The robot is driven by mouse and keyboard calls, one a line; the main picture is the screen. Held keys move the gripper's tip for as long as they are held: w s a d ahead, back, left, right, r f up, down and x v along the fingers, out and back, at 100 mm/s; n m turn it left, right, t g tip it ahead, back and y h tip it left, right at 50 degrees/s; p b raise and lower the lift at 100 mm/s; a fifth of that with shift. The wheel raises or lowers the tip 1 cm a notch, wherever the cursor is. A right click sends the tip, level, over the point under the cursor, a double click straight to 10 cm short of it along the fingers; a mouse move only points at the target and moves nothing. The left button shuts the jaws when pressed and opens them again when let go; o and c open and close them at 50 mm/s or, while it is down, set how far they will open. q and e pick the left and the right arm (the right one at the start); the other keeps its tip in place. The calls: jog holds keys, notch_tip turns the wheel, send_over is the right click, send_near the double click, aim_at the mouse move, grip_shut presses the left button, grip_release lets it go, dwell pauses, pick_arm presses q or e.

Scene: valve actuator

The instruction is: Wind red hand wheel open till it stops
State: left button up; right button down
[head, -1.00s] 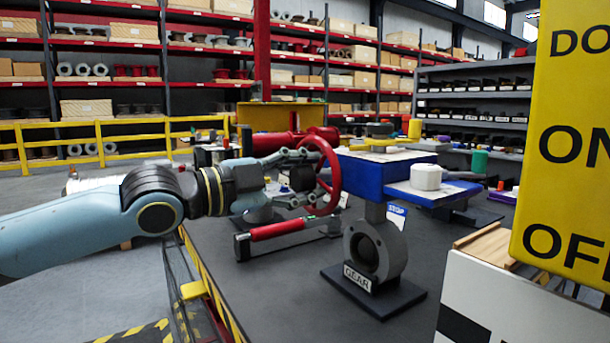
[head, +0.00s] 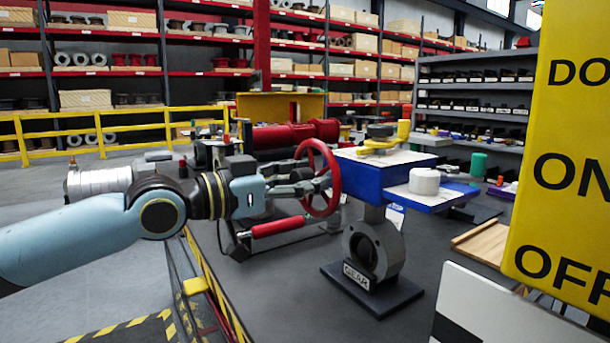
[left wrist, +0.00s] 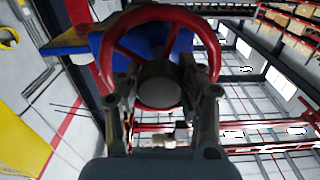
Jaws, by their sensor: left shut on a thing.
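The red hand wheel (head: 335,174) stands upright on the left side of the blue and white gear unit (head: 366,180) in the head view. The unit sits above a grey valve body (head: 388,245) on a base labelled GEAR. My left gripper (head: 312,184) reaches the wheel from the left and is shut on it. In the left wrist view, the wheel's rim (left wrist: 150,12) arches above a dark round hub (left wrist: 160,83), with a finger of my left gripper (left wrist: 158,92) on either side. The exact finger contact is partly hidden. My right gripper is not in view.
A red-handled bar (head: 278,227) lies low on the dark table below my left gripper. A white cylinder (head: 424,181) sits on the unit's right step. A yellow sign (head: 565,150) blocks the right edge. Yellow railing (head: 100,135) and shelves stand behind.

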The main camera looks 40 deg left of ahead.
pick_arm(q)
jog(key=n+p, duration=0.1)
jog(key=n, duration=0.4)
jog(key=shift+n, duration=0.3)
jog(key=n+p, duration=0.1)
jog(key=n, duration=0.3)
jog(key=shift+f, duration=0.1)
jog(key=shift+n, duration=0.3)
jog(key=o, duration=0.9)
jog(key=shift+a, duration=0.1)
